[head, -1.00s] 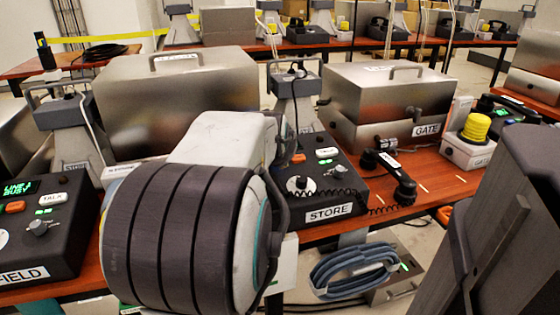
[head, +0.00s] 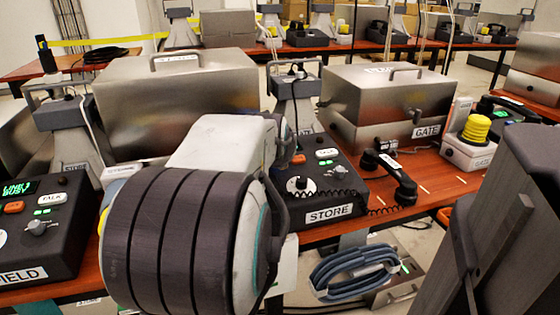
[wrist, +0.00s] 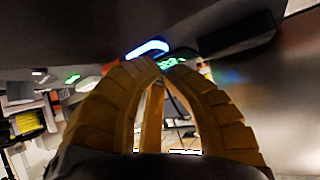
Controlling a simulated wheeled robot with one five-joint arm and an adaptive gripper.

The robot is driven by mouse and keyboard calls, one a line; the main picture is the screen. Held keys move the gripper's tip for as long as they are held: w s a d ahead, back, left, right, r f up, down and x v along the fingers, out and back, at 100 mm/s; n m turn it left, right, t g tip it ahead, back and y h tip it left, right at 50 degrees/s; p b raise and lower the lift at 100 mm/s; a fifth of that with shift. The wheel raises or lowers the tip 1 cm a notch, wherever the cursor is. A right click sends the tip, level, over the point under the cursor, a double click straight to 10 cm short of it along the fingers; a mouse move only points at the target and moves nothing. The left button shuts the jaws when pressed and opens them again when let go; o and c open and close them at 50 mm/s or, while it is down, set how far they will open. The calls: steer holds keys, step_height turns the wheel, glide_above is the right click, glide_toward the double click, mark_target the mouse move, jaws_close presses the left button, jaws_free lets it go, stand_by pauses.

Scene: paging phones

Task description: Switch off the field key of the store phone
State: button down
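The store phone (head: 352,183) is a dark desk unit labelled STORE on the table, right of my arm. It shows an orange key (head: 298,159), a white key (head: 327,153) with small green lights, and a pale round dial. Its left part is hidden by my arm, and I cannot read which key is the field key. My gripper is hidden in the head view. In the wrist view my gripper (wrist: 161,66) has its yellowish fingers curved together, tips almost meeting, with nothing seen between them. A glowing bluish-white oval (wrist: 148,48) and green lit text lie just beyond the tips.
The store handset (head: 398,183) lies right of the phone on a coiled cord. The field phone (head: 45,235) stands at the left, its display reading line 1 busy. Metal cases (head: 175,100) stand behind. A yellow beacon (head: 476,128) is at the right.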

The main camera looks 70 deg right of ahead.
steer(key=shift+a+f+b, duration=0.15)
steer(key=shift+f+b, duration=0.35)
steer(key=shift+f, duration=0.55)
steer(key=shift+r, duration=0.1)
stand_by(0.5)
steer(key=shift+s+r+p, duration=0.1)
steer(key=shift+r+p, duration=0.75)
steer(key=shift+r, duration=0.1)
steer(key=shift+s+a+r+p, duration=0.15)
steer(key=shift+r+p, duration=0.5)
steer(key=shift+r, duration=0.5)
steer(key=shift+a+r+p, duration=0.1)
steer(key=shift+r+p, duration=0.55)
steer(key=shift+r, duration=0.5)
